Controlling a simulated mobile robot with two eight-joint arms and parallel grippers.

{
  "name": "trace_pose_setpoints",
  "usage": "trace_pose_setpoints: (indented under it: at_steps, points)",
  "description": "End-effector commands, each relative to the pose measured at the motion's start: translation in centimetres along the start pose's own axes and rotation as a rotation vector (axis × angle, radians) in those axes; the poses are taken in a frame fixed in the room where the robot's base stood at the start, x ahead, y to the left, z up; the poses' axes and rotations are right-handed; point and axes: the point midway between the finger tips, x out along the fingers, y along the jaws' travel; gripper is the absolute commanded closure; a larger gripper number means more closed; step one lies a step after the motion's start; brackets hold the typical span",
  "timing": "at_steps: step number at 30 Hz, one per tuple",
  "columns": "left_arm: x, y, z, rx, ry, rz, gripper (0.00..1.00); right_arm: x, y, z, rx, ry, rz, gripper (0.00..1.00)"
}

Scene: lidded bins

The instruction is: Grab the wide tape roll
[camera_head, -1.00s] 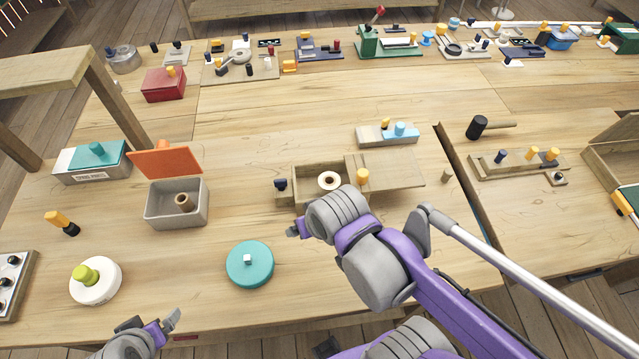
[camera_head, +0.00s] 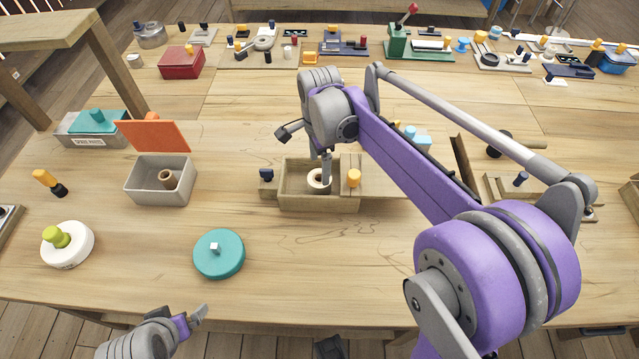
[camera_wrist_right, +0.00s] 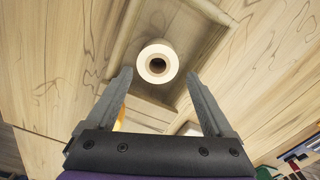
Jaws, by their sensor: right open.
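A white tape roll (camera_head: 317,182) with a brown core sits in an open wooden box (camera_head: 293,202); in the right wrist view the roll (camera_wrist_right: 146,68) shows from above, just beyond my fingertips. My right gripper (camera_wrist_right: 158,76) is open and empty, pointing down at the box with the roll between the lines of its fingers. In the head view one finger of it (camera_head: 326,172) stands in front of the roll and hides part of it. A narrower brown roll (camera_head: 169,180) stands in a grey bin. My left gripper (camera_head: 191,320) is low at the table's front edge, away from both rolls; its opening is unclear.
The grey bin (camera_head: 160,196) has a raised orange lid (camera_head: 153,136). The wooden box has a sliding lid with a yellow knob (camera_head: 354,178), pushed to the right. A teal round lid (camera_head: 219,254) and white round container (camera_head: 68,246) stand in front. The table between is clear.

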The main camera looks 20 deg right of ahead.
Motion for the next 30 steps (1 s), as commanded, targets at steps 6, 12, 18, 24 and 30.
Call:
trace_pose_setpoints:
  at_steps: [6,12,18,24,30]
  points:
    - [0.1,0.0,0.1,0.000,-0.001,0.000,0.00,1.8,0.0,0.0,-0.002,0.000,-0.001,0.14]
    - [0.2,0.0,0.1,0.000,-0.001,0.000,0.00,4.7,0.3,0.2,-0.003,0.000,-0.001,0.14]
    - [0.3,0.0,0.2,0.000,-0.001,0.000,0.00,6.6,0.3,0.2,-0.003,0.000,-0.001,0.14]
    - [0.3,0.0,0.2,0.000,-0.001,0.000,0.00,6.7,0.3,0.2,-0.003,0.000,-0.001,0.14]
    - [0.3,0.0,0.2,0.000,-0.001,0.000,0.00,6.7,0.3,0.2,-0.003,0.000,-0.001,0.44]
